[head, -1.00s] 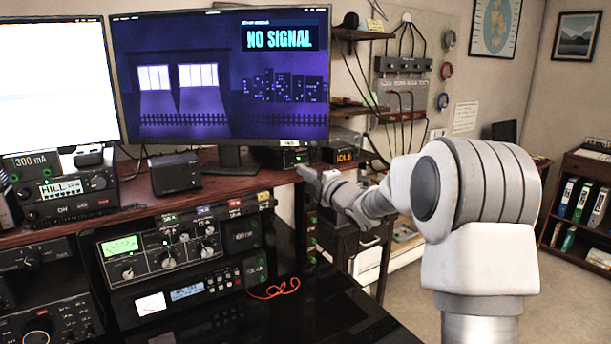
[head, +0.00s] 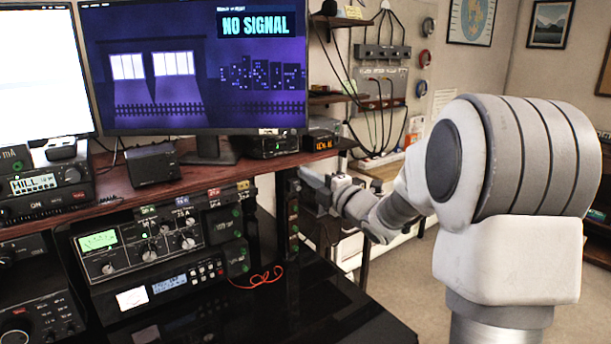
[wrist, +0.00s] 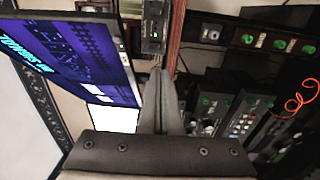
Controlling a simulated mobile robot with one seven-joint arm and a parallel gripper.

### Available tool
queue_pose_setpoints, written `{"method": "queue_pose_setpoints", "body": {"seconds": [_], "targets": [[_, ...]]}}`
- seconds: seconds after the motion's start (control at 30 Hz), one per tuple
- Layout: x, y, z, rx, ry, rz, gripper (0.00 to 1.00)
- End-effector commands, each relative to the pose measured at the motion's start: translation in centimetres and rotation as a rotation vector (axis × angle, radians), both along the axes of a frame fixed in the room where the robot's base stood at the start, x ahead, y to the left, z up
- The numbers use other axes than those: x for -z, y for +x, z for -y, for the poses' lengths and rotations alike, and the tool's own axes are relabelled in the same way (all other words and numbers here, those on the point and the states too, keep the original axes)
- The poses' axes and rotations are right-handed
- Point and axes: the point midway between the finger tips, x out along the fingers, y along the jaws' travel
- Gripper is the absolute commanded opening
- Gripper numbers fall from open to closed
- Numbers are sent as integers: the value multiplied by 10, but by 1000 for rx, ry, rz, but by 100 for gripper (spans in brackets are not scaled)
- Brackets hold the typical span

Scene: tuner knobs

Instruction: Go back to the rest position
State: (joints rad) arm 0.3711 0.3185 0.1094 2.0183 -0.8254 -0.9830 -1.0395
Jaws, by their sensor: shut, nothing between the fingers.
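My gripper (head: 308,181) shows in the head view in front of the right end of the wooden desk shelf, reached out by my white arm. In the wrist view my gripper (wrist: 162,75) has its two fingers together with nothing between them. It is apart from the tuner unit (head: 150,240) with its green-lit meter and knobs, which stands on the lower left. The radio units also show at the right of the wrist view (wrist: 245,105), with green knobs.
A monitor (head: 195,75) reading NO SIGNAL stands on the shelf (head: 90,215), beside a small black box (head: 153,165). A red cable (head: 258,277) lies on the glossy black lower surface (head: 330,310). Wall hooks with cables (head: 382,55) hang behind. Open floor lies at the right.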

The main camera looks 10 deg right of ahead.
Motion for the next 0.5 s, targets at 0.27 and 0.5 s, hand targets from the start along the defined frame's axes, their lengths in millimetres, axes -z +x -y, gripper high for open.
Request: {"method": "queue_pose_setpoints", "body": {"seconds": [0.27,0.5], "targets": [[-15,-15,6,135,86,-129,0],[-22,-74,23,419,348,-379,0]]}}
